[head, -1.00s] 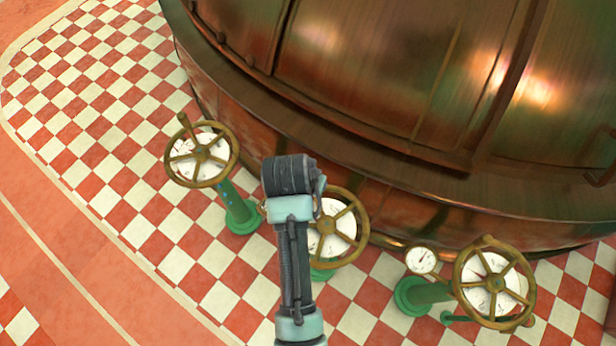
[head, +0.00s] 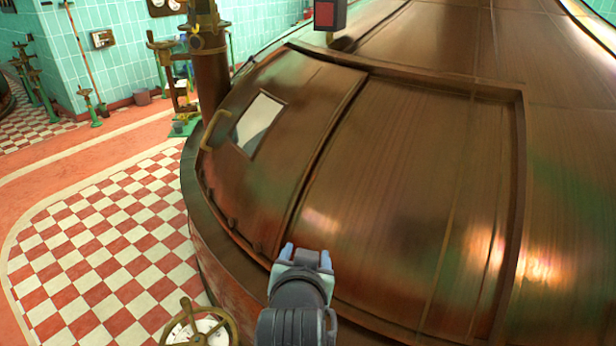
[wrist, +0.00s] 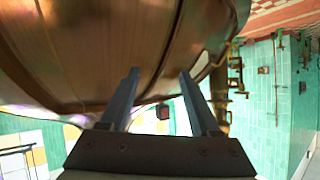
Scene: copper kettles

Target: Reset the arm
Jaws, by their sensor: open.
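My gripper (head: 306,256) shows at the bottom middle of the head view, in front of the large copper kettle (head: 410,190). Its two fingers are apart and nothing is between them. In the wrist view the fingers (wrist: 158,98) stand open and empty, with the kettle's copper side (wrist: 100,50) filling the space beyond them. I cannot tell how far the fingertips are from the copper.
The kettle has a hatch with a small window (head: 257,124) and a brass handle (head: 214,130). A copper pipe (head: 209,70) rises behind. The checkered floor (head: 110,250) at left is clear.

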